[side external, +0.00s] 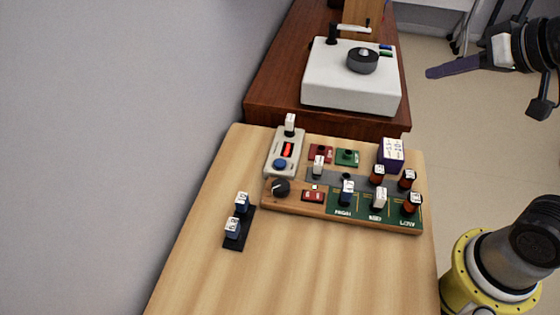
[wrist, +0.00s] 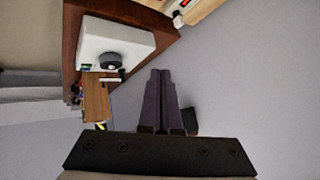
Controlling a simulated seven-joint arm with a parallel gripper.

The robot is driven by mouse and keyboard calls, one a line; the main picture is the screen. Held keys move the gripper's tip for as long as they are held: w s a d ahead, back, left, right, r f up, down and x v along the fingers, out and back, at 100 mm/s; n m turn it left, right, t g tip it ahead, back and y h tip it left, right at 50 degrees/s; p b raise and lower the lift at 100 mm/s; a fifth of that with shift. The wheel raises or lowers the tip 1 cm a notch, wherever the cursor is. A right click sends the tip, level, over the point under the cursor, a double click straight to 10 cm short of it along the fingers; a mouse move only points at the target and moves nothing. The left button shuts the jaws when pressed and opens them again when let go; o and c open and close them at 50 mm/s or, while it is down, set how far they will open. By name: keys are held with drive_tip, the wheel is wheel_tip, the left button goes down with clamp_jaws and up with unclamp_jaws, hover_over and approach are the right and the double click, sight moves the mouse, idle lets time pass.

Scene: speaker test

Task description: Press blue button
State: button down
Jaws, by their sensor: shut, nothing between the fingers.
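A round blue button (side external: 280,164) sits on a small grey box (side external: 272,152) at the back left of the light wooden table, in front of a red switch. My gripper (side external: 430,72) is at the upper right in the side external view, well apart from that box and to the right of the white device. Its purple fingers are together and hold nothing. In the wrist view the shut fingers (wrist: 160,72) point toward the grey wall, and the blue button does not show there.
A wooden panel (side external: 290,206) with a knob, switches and several labelled blocks lies beside the grey box. A dark strip (side external: 234,242) with blue blocks lies to the left. A white device (side external: 328,92) stands on a dark brown table behind. The front of the light table is clear.

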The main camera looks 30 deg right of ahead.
drive_tip(key=w+a+m+t+y, duration=0.15)
drive_tip(key=w+a, duration=0.25)
drive_tip(key=w, duration=0.8)
drive_tip(key=g+y, duration=0.1)
drive_tip(key=g, duration=0.2)
hover_over(283, 165)
wheel_tip(283, 165, down, 20)
drive_tip(key=shift+r+t, duration=0.15)
drive_tip(key=shift+t, duration=0.1)
drive_tip(key=shift+f, duration=4.4)
drive_tip(key=shift+f, duration=0.15)
drive_tip(key=shift+f, duration=0.25)
